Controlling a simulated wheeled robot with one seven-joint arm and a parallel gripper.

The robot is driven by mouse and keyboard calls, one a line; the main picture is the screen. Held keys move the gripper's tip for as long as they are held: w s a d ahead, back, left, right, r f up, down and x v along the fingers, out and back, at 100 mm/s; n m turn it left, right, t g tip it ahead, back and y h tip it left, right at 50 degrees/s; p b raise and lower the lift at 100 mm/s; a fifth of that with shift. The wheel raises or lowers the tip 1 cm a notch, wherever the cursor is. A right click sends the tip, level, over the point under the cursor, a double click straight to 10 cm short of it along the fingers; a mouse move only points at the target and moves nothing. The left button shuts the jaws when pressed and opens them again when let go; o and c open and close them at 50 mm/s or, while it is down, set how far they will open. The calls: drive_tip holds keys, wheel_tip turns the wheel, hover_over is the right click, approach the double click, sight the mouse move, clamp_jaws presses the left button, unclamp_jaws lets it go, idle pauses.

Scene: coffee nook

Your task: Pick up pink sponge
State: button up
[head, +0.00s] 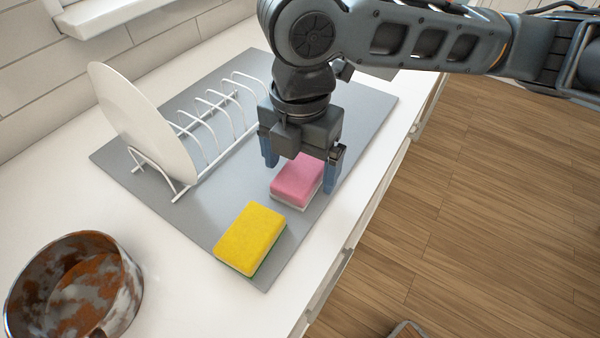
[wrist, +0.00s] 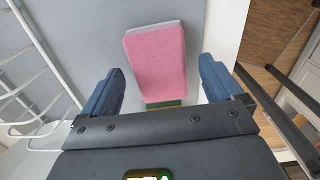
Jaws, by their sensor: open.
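The pink sponge (head: 297,181) lies flat on the grey mat, pink side up with a pale layer below. In the wrist view the pink sponge (wrist: 157,62) lies ahead of and between my finger lines. My gripper (head: 302,174) is open and empty, pointing down, with its blue fingers above and around the sponge's far part in the head view. In the wrist view my gripper (wrist: 160,88) has its two fingers apart, one at each side. I cannot tell how high the fingertips are above the mat.
A yellow sponge (head: 249,238) lies close to the pink one, nearer the front. A white rack (head: 215,120) holding a white plate (head: 145,125) stands on the grey mat (head: 190,215). A rusty pot (head: 75,285) is at lower left. The counter edge is at right.

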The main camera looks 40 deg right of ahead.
sight(300, 171)
drive_tip(key=shift+f, duration=0.2)
drive_tip(key=c, duration=1.1)
drive_tip(key=shift+r, duration=0.1)
drive_tip(key=shift+r, duration=0.55)
wheel_tip(300, 171, up, 3)
drive_tip(key=shift+f, duration=0.1)
drive_tip(key=w+d+r, duration=0.1)
drive_tip(key=d+r, duration=0.1)
drive_tip(key=d, duration=0.1)
drive_tip(key=w+d+r+b, duration=0.1)
drive_tip(key=w+d+r, duration=0.1)
drive_tip(key=d, duration=0.2)
drive_tip(key=w+d+r, duration=0.1)
drive_tip(key=d+r, duration=0.2)
drive_tip(key=shift+w+d+b, duration=0.2)
drive_tip(key=shift+d+b, duration=0.1)
drive_tip(key=shift+d, duration=0.1)
